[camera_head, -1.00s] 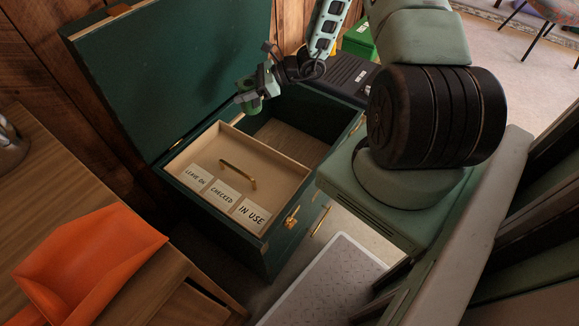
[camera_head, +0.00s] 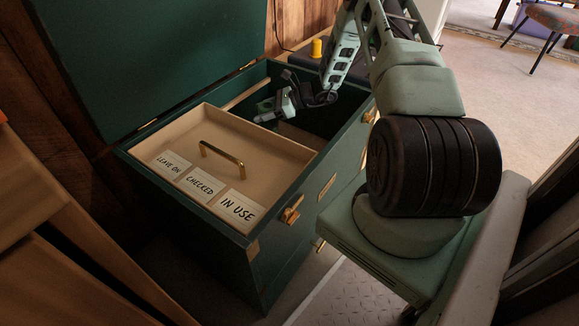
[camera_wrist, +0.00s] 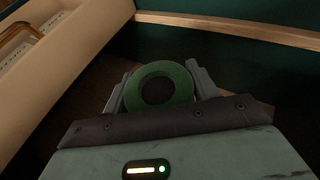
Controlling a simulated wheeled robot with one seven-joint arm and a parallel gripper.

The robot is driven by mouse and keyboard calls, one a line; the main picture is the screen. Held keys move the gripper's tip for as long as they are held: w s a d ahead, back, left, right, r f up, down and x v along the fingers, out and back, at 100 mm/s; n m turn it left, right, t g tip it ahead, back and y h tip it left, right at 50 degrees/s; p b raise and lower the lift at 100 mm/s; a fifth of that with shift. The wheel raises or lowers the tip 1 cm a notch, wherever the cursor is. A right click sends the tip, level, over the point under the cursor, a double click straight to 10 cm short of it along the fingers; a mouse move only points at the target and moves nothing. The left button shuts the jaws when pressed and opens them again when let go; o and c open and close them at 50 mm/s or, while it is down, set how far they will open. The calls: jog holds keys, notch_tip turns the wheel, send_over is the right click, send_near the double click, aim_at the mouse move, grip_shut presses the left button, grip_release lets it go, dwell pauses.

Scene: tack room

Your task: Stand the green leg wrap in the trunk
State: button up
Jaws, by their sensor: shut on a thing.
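The green leg wrap (camera_wrist: 181,76) shows in the wrist view as a ring seen end on, between the two fingers of my gripper (camera_wrist: 160,88), which is shut on it. In the head view my gripper (camera_head: 277,110) is over the open part of the dark green trunk (camera_head: 262,262), just behind the tray's back edge. The wrap is hard to make out there. The trunk's lid stands open. A pale tray (camera_head: 180,131) with a brass handle (camera_head: 222,158) covers the near part of the trunk. How far the wrap is above the trunk floor cannot be told.
The tray carries labels reading LEAVE ON, CHECKED and IN USE (camera_head: 237,207). Wooden furniture (camera_head: 60,250) stands at the left. A yellow item (camera_head: 317,47) is behind the trunk. The trunk's far compartment is dark, with a pale ledge along its back wall.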

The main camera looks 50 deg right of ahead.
jog(key=shift+d+f+b, duration=0.25)
jog(key=shift+f+b, duration=0.1)
jog(key=shift+f, duration=0.45)
notch_tip(320, 180, down, 9)
jog(key=b, duration=0.4)
jog(key=shift+f, duration=0.2)
jog(key=shift+f+b, duration=0.2)
jog(key=shift+b, duration=0.15)
jog(key=o, duration=1)
jog(key=shift+r, duration=0.2)
jog(key=shift+p+v, duration=1.7)
jog(key=shift+v, duration=2)
